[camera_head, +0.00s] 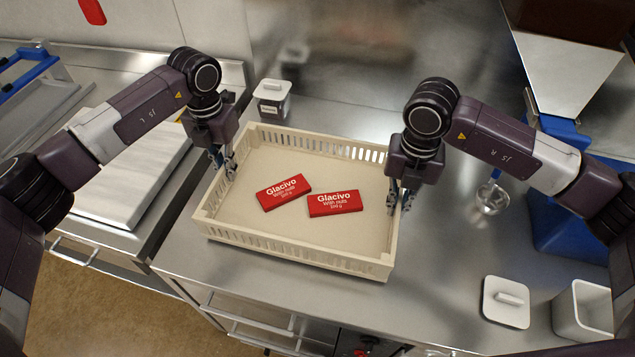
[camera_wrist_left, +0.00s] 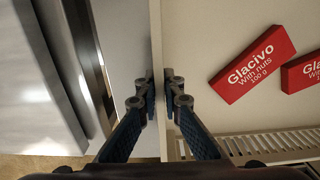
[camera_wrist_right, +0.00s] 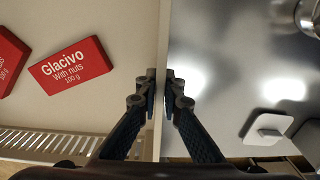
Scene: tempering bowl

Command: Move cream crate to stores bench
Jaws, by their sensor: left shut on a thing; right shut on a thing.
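The cream crate (camera_head: 300,257) stands on a steel counter, with slotted walls and an open top. Two red Glacivo bars lie flat inside, a left one (camera_head: 284,192) and a right one (camera_head: 335,203). My left gripper (camera_head: 229,172) is shut on the crate's left wall; in the left wrist view its fingertips (camera_wrist_left: 160,88) pinch the wall from both sides. My right gripper (camera_head: 402,204) is shut on the crate's right wall; in the right wrist view its fingertips (camera_wrist_right: 160,84) pinch that wall. I cannot tell whether the crate's base touches the counter.
At right are a whisk-like metal tool (camera_head: 491,198), a white lid (camera_head: 506,302) and an open white tub (camera_head: 584,311). A white slab (camera_head: 130,180) lies on the left counter.

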